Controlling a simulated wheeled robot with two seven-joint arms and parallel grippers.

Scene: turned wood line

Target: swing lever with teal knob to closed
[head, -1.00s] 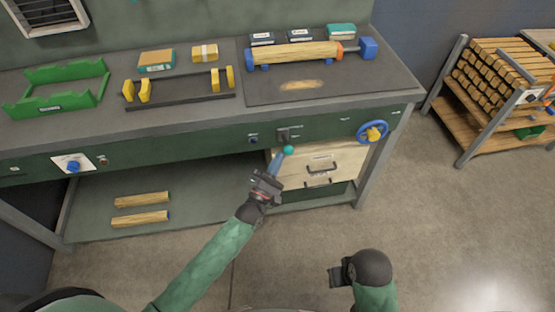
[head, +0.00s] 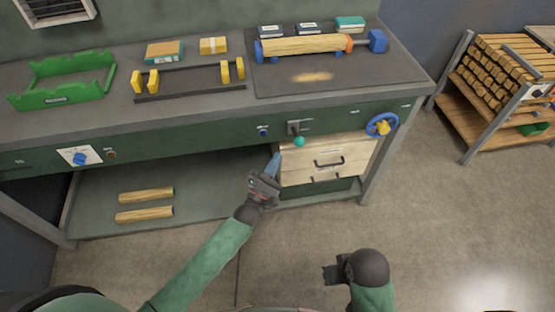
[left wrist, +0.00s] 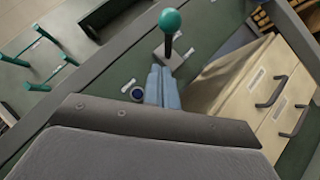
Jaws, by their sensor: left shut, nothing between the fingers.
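The lever's teal knob (head: 299,141) hangs just below its dark mount plate (head: 300,125) on the green bench front. In the left wrist view the teal knob (left wrist: 169,20) stands on a dark stem from a grey plate (left wrist: 174,55). My left gripper (head: 275,163) is left of and below the knob, apart from it in the head view. Its blue fingers (left wrist: 162,88) are shut and empty, pointing toward the lever. My right gripper (head: 332,274) is low in the head view, away from the bench; its finger opening cannot be made out.
Cream drawers (head: 328,160) with dark handles sit right below the lever. A blue handwheel (head: 382,126) is to its right and a blue button (head: 263,132) to its left. A wooden cylinder (head: 303,46) lies on the bench top. Open floor lies in front.

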